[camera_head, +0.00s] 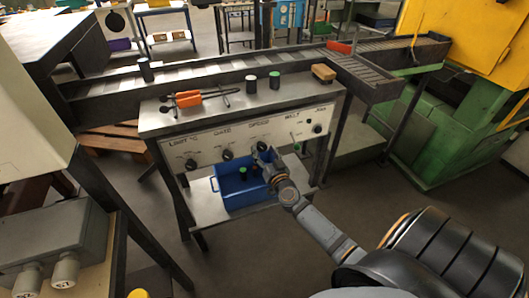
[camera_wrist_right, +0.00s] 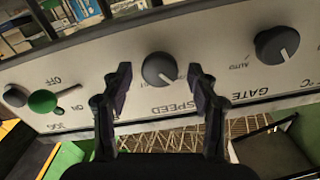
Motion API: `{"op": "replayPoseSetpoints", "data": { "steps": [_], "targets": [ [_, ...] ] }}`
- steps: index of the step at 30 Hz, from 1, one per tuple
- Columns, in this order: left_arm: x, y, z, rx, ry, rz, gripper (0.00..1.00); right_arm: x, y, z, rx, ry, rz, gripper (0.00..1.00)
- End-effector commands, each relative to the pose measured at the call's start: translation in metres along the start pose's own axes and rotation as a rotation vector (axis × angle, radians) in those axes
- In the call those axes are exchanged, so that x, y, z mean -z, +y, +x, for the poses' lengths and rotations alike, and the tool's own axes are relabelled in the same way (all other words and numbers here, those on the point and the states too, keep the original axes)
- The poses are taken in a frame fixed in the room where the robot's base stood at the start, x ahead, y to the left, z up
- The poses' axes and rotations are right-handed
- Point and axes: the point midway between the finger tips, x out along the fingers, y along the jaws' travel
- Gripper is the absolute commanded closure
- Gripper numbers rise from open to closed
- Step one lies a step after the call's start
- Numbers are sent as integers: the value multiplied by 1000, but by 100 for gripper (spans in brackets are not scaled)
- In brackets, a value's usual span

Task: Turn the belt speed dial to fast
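In the head view the right gripper (camera_head: 265,154) is at the panel front and mostly hides the dial. My left gripper is in neither view.
The GATE dial (camera_wrist_right: 277,45) sits beside the speed dial; a green knob (camera_wrist_right: 43,101) is on the other side. A blue bin (camera_head: 240,195) stands on the shelf below the panel.

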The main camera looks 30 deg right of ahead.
Motion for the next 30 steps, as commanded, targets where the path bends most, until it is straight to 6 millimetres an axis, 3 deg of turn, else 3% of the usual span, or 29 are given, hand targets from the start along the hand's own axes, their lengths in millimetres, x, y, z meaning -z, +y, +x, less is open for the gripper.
{"op": "replayPoseSetpoints", "data": {
  "steps": [1, 11, 20, 30],
  "targets": [
    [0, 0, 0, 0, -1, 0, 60, 0, 0, 0, 0, 0, 0, 50],
    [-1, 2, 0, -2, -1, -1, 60, 0, 0, 0, 0, 0, 0, 94],
    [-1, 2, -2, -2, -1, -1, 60, 1, 0, 0, 0, 0, 42, 94],
    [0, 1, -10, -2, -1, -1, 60, 2, 0, 0, -1, 1, 278, 94]
  ]
}}
